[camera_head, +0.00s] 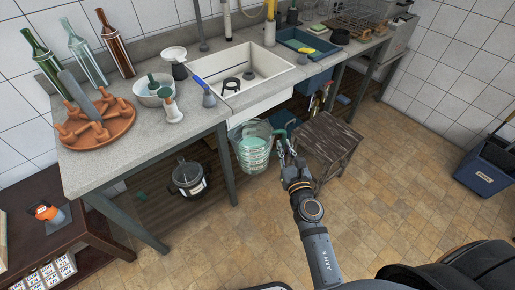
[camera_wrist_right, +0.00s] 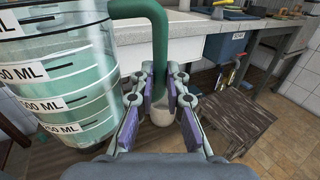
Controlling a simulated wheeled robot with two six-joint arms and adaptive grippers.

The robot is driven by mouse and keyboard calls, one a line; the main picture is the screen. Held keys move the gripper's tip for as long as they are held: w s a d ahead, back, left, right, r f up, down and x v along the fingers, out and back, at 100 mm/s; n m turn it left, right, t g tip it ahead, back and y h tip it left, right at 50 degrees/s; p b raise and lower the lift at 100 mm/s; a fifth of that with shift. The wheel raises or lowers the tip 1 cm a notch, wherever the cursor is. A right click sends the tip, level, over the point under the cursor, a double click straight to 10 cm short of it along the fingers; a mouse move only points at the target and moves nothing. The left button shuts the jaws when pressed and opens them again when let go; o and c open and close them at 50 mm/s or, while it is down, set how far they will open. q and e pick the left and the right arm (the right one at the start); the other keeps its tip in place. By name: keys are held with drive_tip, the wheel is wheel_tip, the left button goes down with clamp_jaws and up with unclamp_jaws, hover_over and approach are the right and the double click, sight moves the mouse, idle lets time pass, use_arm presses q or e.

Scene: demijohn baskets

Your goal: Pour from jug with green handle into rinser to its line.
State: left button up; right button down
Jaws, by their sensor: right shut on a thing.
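The clear jug (camera_head: 253,152) with white measuring lines hangs in front of the counter's edge, below the sink, roughly upright. It also fills the left of the right wrist view (camera_wrist_right: 60,80) and holds pale green liquid. Its green handle (camera_wrist_right: 158,45) runs down between the fingers of my right gripper (camera_head: 285,150), which is shut on it; the fingers also show in the wrist view (camera_wrist_right: 161,95). A pale bowl with a green centre piece (camera_head: 148,97), apparently the rinser, stands on the counter left of the sink. Its line cannot be made out. My left gripper is not in view.
A wooden stool (camera_head: 328,140) stands right of the jug. A lidded pot (camera_head: 188,178) sits below the counter.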

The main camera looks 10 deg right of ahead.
drive_tip(key=shift+r, duration=0.1)
drive_tip(key=s+f, duration=0.2)
drive_tip(key=s, duration=0.1)
drive_tip(key=shift+f, duration=0.4)
idle(0.4)
